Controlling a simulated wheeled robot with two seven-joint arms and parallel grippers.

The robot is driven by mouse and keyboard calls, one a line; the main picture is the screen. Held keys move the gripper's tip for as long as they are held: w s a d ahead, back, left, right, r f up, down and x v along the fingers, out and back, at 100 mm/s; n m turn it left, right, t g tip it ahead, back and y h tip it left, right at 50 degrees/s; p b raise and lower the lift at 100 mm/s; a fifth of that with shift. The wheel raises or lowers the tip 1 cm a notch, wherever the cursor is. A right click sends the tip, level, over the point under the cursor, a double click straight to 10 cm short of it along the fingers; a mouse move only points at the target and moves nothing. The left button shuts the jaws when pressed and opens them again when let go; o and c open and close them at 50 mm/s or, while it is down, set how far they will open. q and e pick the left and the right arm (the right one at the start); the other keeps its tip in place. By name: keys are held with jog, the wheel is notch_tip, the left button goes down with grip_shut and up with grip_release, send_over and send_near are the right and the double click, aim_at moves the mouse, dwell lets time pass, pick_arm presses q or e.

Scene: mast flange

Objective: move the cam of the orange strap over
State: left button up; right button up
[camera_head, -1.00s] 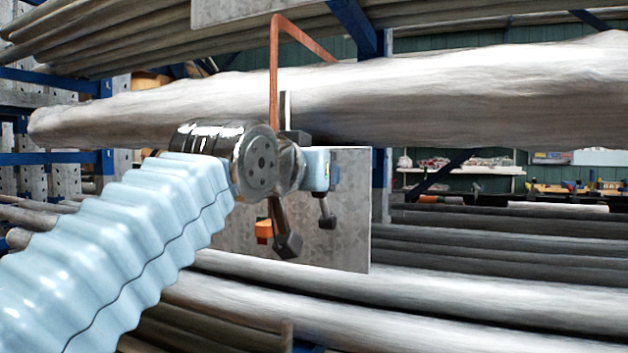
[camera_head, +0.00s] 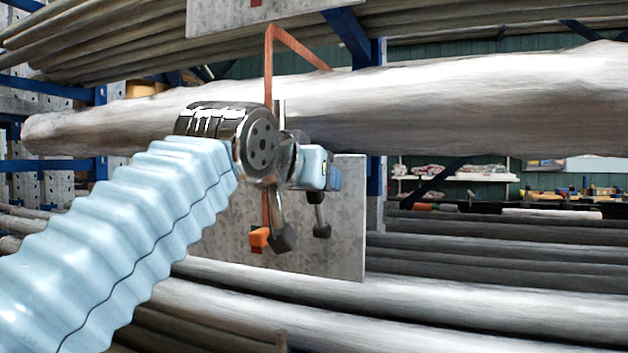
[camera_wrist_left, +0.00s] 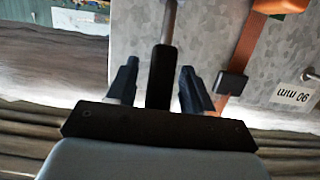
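The orange strap (camera_head: 268,70) runs up over the big wrapped bundle; its lower part hangs before a grey metal plate (camera_head: 335,250) with an orange block (camera_head: 260,238). In the wrist view the strap (camera_wrist_left: 245,48) crosses the plate past a black block (camera_wrist_left: 232,85). My left gripper (camera_wrist_left: 158,72) is open, its dark fingers apart either side of a black grip (camera_wrist_left: 160,75) on a metal rod (camera_wrist_left: 169,18). I cannot tell whether they touch it. In the head view two grey rods with black ends (camera_head: 283,237) (camera_head: 321,231) hang below my wrist, which hides the strap's middle. The right gripper is not in view.
The wrapped bundle (camera_head: 450,95) spans above and behind my wrist. More long bundles (camera_head: 420,290) lie below on blue racks. The plate carries an upside-down label (camera_wrist_left: 293,95). Open room with shelves (camera_head: 460,180) lies farther back at right.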

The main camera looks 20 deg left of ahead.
pick_arm(q)
jog(key=shift+s, duration=0.25)
jog(key=b+v, duration=0.2)
jog(key=v, duration=1.1)
jog(key=shift+s, duration=0.15)
jog(key=shift+r, duration=0.1)
